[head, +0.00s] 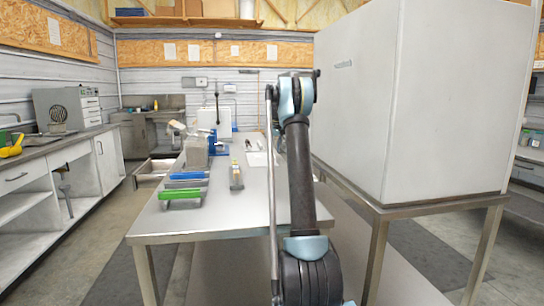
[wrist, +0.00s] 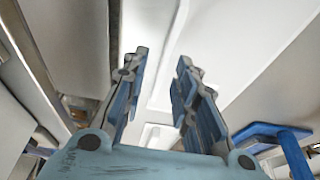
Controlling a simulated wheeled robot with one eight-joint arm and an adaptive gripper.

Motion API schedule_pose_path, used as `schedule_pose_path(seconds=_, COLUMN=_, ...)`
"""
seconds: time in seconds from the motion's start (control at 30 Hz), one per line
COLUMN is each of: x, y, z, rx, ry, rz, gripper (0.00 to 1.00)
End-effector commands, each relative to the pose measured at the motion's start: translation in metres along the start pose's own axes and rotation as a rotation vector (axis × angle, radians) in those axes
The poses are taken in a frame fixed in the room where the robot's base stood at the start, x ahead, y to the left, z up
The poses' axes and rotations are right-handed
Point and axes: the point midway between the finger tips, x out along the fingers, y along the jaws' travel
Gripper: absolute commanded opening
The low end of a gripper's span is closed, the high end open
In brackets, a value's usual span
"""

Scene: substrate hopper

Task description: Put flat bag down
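My gripper (wrist: 163,62) shows in the wrist view with its two fingers apart and nothing between them. Beyond the fingertips lies a pale, flat surface with a raised edge; I cannot tell what it is. In the head view my own arm stands in front of the table and hides the gripper. A flat white item (head: 258,159) lies on the grey table (head: 232,222) just left of my arm. It may be the flat bag, but it is too small to tell.
Green and blue-handled trays (head: 183,194) lie at the table's left edge. A yellow-topped tool (head: 236,176), a clear container (head: 195,152) and a blue stand (head: 217,143) are also there. A big white box (head: 420,100) stands at right. The table's near part is clear.

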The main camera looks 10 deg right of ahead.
Motion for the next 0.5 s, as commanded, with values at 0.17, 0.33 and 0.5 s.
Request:
schedule_pose_path(seconds=0.17, x=-0.037, y=0.000, z=0.000, rx=0.000, ry=0.000, rz=0.000, gripper=0.27)
schedule_pose_path(seconds=0.33, x=-0.065, y=-0.001, z=0.000, rx=-0.001, ry=0.000, rz=0.000, gripper=0.27)
schedule_pose_path(seconds=0.5, x=-0.083, y=-0.001, z=0.000, rx=-0.001, ry=0.000, rz=0.000, gripper=0.27)
